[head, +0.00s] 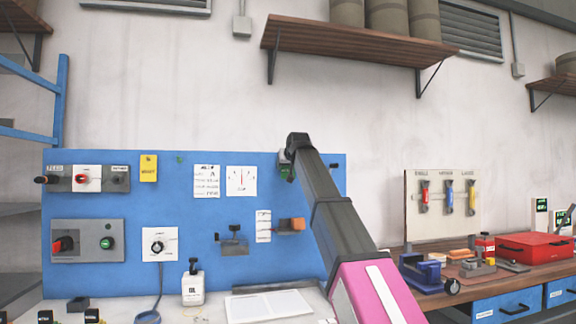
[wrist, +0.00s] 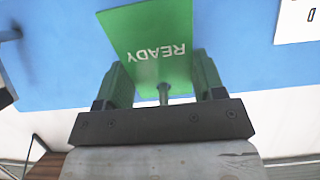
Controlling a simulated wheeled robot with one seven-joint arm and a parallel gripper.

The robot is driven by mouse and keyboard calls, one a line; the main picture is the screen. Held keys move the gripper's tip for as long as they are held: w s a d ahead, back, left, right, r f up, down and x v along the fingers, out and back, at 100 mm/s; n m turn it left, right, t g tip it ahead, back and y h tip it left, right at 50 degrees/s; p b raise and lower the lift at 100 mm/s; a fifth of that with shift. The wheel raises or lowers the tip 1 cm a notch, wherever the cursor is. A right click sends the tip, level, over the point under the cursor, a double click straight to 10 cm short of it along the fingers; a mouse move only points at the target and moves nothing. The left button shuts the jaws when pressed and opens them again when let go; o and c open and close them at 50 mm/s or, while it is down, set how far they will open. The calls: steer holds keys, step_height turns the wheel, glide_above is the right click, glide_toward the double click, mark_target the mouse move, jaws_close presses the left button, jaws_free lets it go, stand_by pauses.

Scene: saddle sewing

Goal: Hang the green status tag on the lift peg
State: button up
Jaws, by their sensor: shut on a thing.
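The green status tag (wrist: 150,40) reads "READY" upside down in the wrist view. My gripper (wrist: 163,72) is shut on it, with a finger on each side of its lower part. A short grey pin shows between the fingers, below the tag.
The blue board (head: 200,225) carries a yellow tag (head: 148,168), white papers (head: 207,181), a switch panel (head: 88,240) and small brackets. A wooden shelf (head: 340,40) is above.

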stand_by(0.4)
steer(key=o, duration=0.9)
steer(key=shift+s, duration=0.1)
steer(key=v, duration=1)
steer(key=shift+s+d+r, duration=0.1)
steer(key=shift+s, duration=0.2)
